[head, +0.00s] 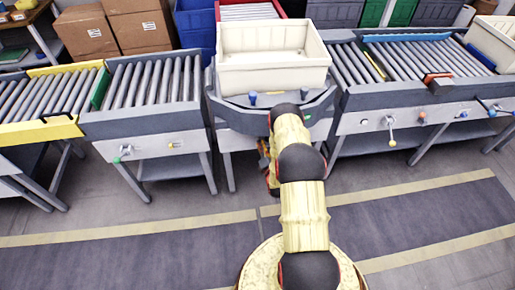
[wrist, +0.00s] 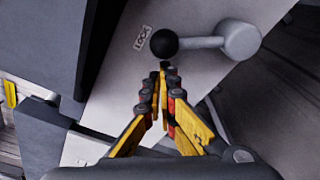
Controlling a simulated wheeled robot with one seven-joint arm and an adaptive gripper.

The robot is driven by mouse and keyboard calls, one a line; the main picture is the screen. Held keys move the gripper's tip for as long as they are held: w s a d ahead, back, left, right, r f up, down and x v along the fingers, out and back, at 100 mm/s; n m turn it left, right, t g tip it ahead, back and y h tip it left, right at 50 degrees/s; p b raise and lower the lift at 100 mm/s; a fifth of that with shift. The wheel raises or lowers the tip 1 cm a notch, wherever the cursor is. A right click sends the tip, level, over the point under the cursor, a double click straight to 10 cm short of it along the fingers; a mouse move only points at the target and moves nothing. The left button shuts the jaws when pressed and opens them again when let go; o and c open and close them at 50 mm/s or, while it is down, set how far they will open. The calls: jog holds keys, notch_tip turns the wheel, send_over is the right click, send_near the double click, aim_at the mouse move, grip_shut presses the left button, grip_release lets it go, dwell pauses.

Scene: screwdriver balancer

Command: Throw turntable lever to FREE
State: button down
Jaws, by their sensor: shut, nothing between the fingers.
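In the wrist view a lever has a black ball knob (wrist: 165,43) at the left end of a short grey rod. The rod runs right to a round grey hub (wrist: 241,39) on a pale panel. A small tilted label (wrist: 143,38), which seems to read LOCK, sits just left of the knob. My gripper (wrist: 165,70) is shut and empty, its tips just below the knob in the picture; I cannot tell whether they touch it. In the head view the turntable (head: 225,108) is at centre, and my arm hides the lever.
A cream bin (head: 275,75) stands on the turntable. Roller conveyors (head: 150,85) flank it on the left and the right (head: 420,60). Open floor with a dark striped walkway (head: 130,248) lies in front.

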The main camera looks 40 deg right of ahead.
jog(key=shift+s+d+r, duration=0.1)
dwell(0.4)
jog(key=shift+d+r+m, duration=0.1)
jog(key=shift+r+m, duration=0.1)
jog(key=shift+m, duration=0.2)
jog(key=shift+s+d+r, duration=0.1)
jog(key=shift+r, duration=0.1)
jog(key=s+d+r+m+b, duration=0.1)
jog(key=s+d+m+b, duration=0.1)
jog(key=d+m, duration=0.2)
jog(key=s+d+r+m+t+b, duration=0.1)
jog(key=s+d+r+m+b, duration=0.1)
jog(key=d+m, duration=0.3)
jog(key=shift+s+r+m+t+b, duration=0.25)
jog(key=shift+s+m+t+b, duration=0.05)
jog(key=shift+s+m, duration=0.5)
jog(key=shift+w+r, duration=0.1)
jog(key=shift+w, duration=0.05)
dwell(0.4)
